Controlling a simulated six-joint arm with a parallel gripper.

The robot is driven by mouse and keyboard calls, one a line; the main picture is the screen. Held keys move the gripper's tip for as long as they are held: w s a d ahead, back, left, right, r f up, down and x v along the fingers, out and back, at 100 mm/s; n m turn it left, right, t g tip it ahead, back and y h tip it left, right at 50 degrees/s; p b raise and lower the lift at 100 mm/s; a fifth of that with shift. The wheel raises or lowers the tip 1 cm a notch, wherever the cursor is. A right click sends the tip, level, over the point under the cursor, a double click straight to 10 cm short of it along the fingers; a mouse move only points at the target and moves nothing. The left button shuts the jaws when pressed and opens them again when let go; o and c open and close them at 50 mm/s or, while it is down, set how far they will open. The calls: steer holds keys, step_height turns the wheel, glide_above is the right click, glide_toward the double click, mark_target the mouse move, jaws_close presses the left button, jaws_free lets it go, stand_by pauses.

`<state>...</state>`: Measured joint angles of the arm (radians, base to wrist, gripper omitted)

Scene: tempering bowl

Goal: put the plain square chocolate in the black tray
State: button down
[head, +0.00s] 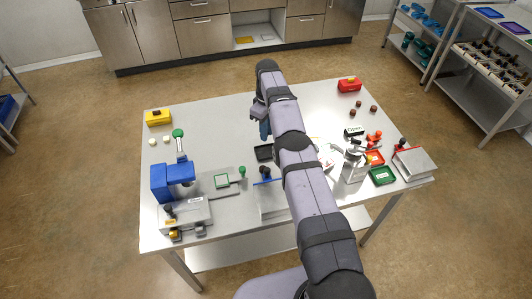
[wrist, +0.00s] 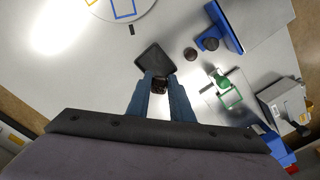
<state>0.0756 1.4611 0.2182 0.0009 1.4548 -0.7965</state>
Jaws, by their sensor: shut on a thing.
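My gripper (wrist: 159,78) is shut on a dark brown chocolate (wrist: 159,88), which shows between the blue fingertips in the wrist view. The fingers partly cover it, so its top marking and exact shape cannot be told. The black tray (wrist: 153,55) lies just beyond the fingertips in the wrist view, and they overlap its near edge in the picture. In the head view the black tray (head: 263,153) is on the table, partly behind my arm. My gripper (head: 265,136) shows there just past the tray, and the chocolate is hidden.
A metal box with a blue edge (head: 270,197) and a dark knob stands near the tray. A blue machine (head: 172,181) stands left. Several brown pieces (head: 358,103) lie near a red block (head: 349,85). A green tray (head: 382,175) is at right. The table's far middle is clear.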

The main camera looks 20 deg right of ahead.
steer(key=m, duration=0.4)
steer(key=shift+m, duration=0.4)
steer(key=m, duration=0.3)
steer(key=shift+f, duration=0.1)
steer(key=b, duration=0.6)
glide_above(267, 155)
step_height(267, 155, down, 6)
steer(key=shift+r, duration=0.25)
steer(key=shift+f+b, duration=0.15)
steer(key=shift+b, duration=0.15)
step_height(267, 155, down, 2)
steer(key=b, duration=0.3)
steer(key=shift+f, duration=1)
